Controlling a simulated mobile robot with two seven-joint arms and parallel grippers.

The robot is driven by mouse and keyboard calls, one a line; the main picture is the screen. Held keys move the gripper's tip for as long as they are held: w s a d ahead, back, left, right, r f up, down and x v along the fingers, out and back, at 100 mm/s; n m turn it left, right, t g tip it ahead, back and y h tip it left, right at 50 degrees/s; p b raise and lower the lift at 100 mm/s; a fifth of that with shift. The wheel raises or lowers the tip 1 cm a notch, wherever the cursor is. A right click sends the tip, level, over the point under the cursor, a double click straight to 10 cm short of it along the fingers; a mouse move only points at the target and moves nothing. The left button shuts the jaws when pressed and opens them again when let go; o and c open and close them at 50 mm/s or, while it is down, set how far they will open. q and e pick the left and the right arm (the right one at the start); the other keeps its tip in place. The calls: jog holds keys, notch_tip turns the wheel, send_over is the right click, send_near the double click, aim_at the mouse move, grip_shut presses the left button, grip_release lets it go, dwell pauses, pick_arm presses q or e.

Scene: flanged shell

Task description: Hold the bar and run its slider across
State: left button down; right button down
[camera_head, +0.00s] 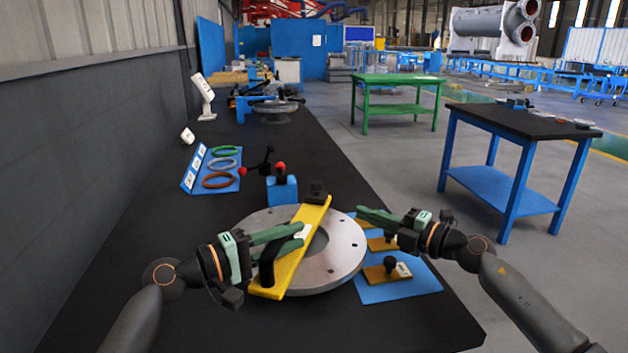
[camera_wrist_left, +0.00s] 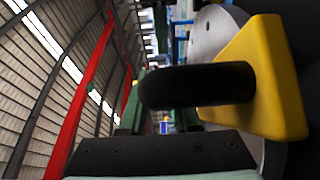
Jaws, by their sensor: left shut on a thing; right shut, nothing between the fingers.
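A yellow bar (camera_head: 303,245) lies tilted across the grey metal flange ring (camera_head: 340,262) in the head view. A black handle (camera_head: 267,265) stands near the bar's near end. The handle (camera_wrist_left: 200,85) and the yellow bar end (camera_wrist_left: 272,80) also show close up in the left wrist view. A black block (camera_head: 317,190), which looks like the slider, sits at the bar's far end. My left gripper (camera_head: 286,240) is shut on the handle. My right gripper (camera_head: 368,216) is shut and empty, right of the block and apart from the bar.
A blue mat (camera_head: 400,290) with yellow black-knobbed pieces (camera_head: 380,273) lies right of the ring, partly below my right gripper. A blue block with red-knobbed levers (camera_head: 282,190) stands behind the ring. Coloured rings (camera_head: 217,181) lie on a blue board to the left. The near black tabletop is clear.

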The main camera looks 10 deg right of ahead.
pick_arm(q)
jog(key=shift+r, duration=0.2)
jog(key=c, duration=0.5)
grip_release()
jog(key=shift+f, duration=0.15)
jog(key=shift+c, duration=0.2)
